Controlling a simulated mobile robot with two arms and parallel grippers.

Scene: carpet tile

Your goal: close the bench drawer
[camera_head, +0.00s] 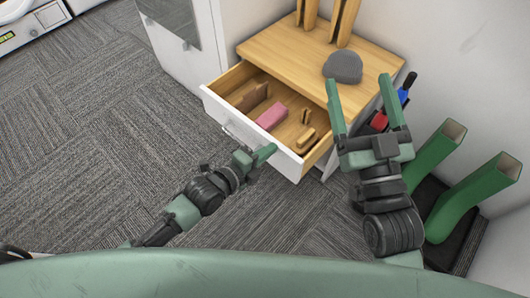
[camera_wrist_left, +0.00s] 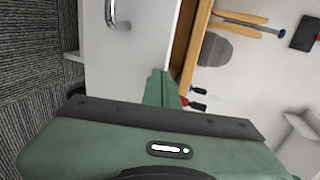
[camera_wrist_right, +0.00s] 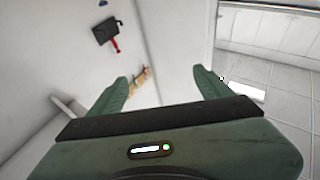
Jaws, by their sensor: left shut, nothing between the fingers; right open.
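The bench (camera_head: 290,50) has a wooden top and white sides. Its drawer (camera_head: 283,163) stands open toward me, with a white front and a metal handle (camera_head: 228,131). A pink block (camera_head: 271,117) and several wooden pieces lie inside. My left gripper (camera_head: 268,152) is shut and empty, its fingertips at the drawer front, right of the handle; I cannot tell whether they touch. The left wrist view shows the drawer front (camera_wrist_left: 135,55), the handle (camera_wrist_left: 112,14) and the shut fingers (camera_wrist_left: 160,88). My right gripper (camera_head: 358,95) is open and empty, raised near the bench's right side.
A grey cap-like object (camera_head: 343,67) and wooden upright pieces (camera_head: 343,20) are on the bench top. Green boots (camera_head: 435,155) stand on a dark mat at the right, by the wall. A white cabinet (camera_head: 180,60) stands left of the bench. Carpet at the left is clear.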

